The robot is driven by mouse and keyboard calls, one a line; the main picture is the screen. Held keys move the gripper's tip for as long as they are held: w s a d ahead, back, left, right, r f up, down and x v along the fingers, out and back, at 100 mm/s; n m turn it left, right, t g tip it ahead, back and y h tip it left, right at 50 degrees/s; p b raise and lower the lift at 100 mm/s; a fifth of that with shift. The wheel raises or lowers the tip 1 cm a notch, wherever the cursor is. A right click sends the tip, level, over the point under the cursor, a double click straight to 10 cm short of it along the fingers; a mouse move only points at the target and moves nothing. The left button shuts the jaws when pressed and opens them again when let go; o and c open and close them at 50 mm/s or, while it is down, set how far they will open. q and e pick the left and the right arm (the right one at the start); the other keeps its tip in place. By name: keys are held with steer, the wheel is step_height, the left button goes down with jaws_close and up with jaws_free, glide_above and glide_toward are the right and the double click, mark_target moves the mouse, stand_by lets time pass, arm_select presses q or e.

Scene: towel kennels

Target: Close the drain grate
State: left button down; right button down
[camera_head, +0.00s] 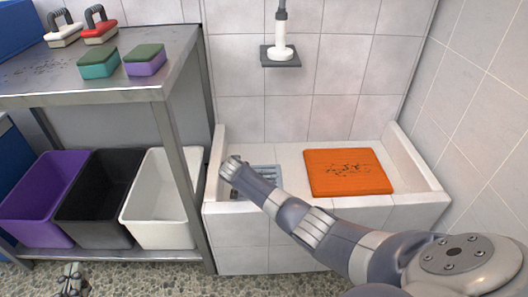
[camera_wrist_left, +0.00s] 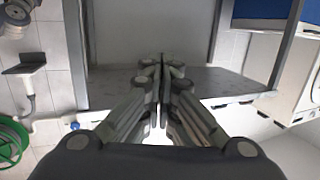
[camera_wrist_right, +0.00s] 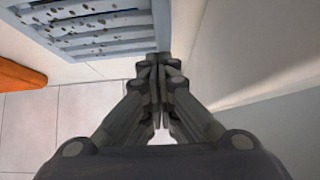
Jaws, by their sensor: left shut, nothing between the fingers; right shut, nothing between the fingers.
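The blue-grey drain grate (camera_head: 268,174) lies at the left end of the white tiled wash basin (camera_head: 236,207). My right arm partly covers it in the head view. The grate's slats, with dark specks on them, fill the upper left of the right wrist view (camera_wrist_right: 100,30). I cannot tell its exact tilt. My right gripper (camera_wrist_right: 158,60) is shut and empty, with its fingertips close beside the grate's right edge; in the head view my wrist hides the fingers. My left gripper (camera_head: 72,275) is shut and empty, low at the left, in front of the bins; it also shows in the left wrist view (camera_wrist_left: 161,65).
An orange mat (camera_head: 345,172) with dark specks lies in the basin's right part. Left stands a metal table (camera_head: 150,88) with brushes and sponges, above purple (camera_head: 38,195), black (camera_head: 95,200) and white (camera_head: 160,205) bins. A spray head (camera_head: 281,50) hangs on the wall.

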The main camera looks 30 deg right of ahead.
arm_select(q)
steer(key=shift+f, duration=0.1)
arm_select(e)
steer(key=shift+s+f, duration=0.1)
